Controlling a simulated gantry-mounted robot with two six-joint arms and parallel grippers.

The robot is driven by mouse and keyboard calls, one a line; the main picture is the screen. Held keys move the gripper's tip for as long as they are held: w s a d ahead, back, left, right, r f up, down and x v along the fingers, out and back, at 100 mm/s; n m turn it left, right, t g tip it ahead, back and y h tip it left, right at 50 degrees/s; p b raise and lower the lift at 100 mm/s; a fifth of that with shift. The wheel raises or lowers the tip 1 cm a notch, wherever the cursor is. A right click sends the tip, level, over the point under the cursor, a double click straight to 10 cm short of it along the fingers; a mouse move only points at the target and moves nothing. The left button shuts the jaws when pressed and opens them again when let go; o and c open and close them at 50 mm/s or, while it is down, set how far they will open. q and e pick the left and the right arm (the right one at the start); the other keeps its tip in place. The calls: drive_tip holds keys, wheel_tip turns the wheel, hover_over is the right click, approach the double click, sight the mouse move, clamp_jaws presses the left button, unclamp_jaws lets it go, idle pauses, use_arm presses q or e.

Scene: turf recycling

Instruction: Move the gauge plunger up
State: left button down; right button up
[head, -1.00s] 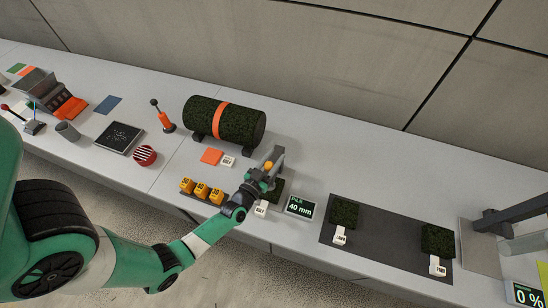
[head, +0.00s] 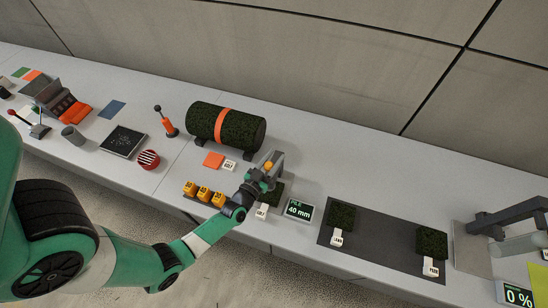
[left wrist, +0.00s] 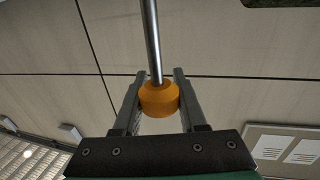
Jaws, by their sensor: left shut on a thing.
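The gauge plunger has an orange knob (left wrist: 158,98) on a thin metal rod (left wrist: 152,40) in the left wrist view. My left gripper (left wrist: 157,95) is shut on the knob, one finger on each side. In the head view the left gripper (head: 272,165) stands over a small dark turf square (head: 277,195) with a white tag. Beside it a gauge display (head: 299,209) reads PILE 40 mm. The arm and fingers hide most of the gauge. My right gripper is not in view.
Several yellow weights (head: 204,193) stand left of the gauge. A turf roll (head: 227,125) with an orange band lies behind. A dark mat (head: 385,240) with two tagged turf squares is to the right. A grey-armed device (head: 515,215) stands at the far right.

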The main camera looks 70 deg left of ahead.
use_arm(q)
wheel_tip(320, 180, up, 2)
drive_tip(key=shift+c, duration=2.3)
unclamp_jaws()
drive_tip(key=shift+f, duration=0.1)
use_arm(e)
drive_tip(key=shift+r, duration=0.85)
use_arm(q)
drive_tip(key=shift+d, duration=0.1)
drive_tip(key=p+v, duration=0.2)
drive_tip(key=v, duration=0.9)
drive_tip(key=shift+s, duration=0.25)
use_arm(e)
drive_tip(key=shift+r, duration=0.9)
use_arm(q)
drive_tip(key=shift+d, duration=0.15)
